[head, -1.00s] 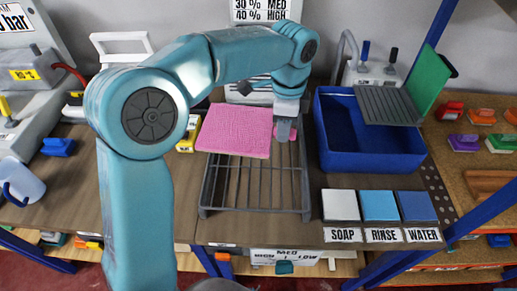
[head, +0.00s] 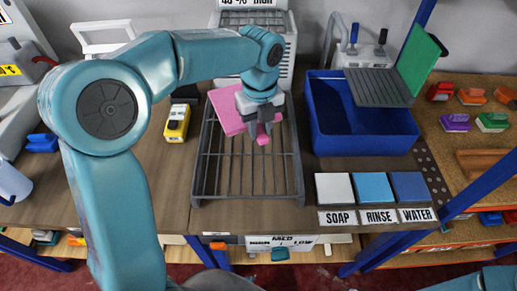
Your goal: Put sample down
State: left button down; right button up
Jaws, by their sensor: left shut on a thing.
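The pink sample (head: 228,112) is a flat piece over the back left of a grey wire rack (head: 245,187). My left gripper (head: 263,138) is shut on the sample, with a bit of pink showing at its fingertips. The gripper and wrist hide part of the sample. I cannot tell whether the sample touches the rack bars. My right gripper is not in view; only a bit of teal arm shows at the bottom right corner.
A blue tub (head: 360,128) with a grey ribbed board (head: 378,87) stands right of the rack. White, light blue and dark blue pads sit in front of it, labelled SOAP, RINSE and WATER. A yellow item (head: 177,123) stands left of the rack. The front rack bars are clear.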

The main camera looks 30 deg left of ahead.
aim_at(260, 158)
pick_arm(q)
notch_tip(260, 158, down, 8)
jog(key=shift+f, duration=0.45)
jog(key=c, duration=0.9)
grip_release()
jog(key=shift+f, duration=0.15)
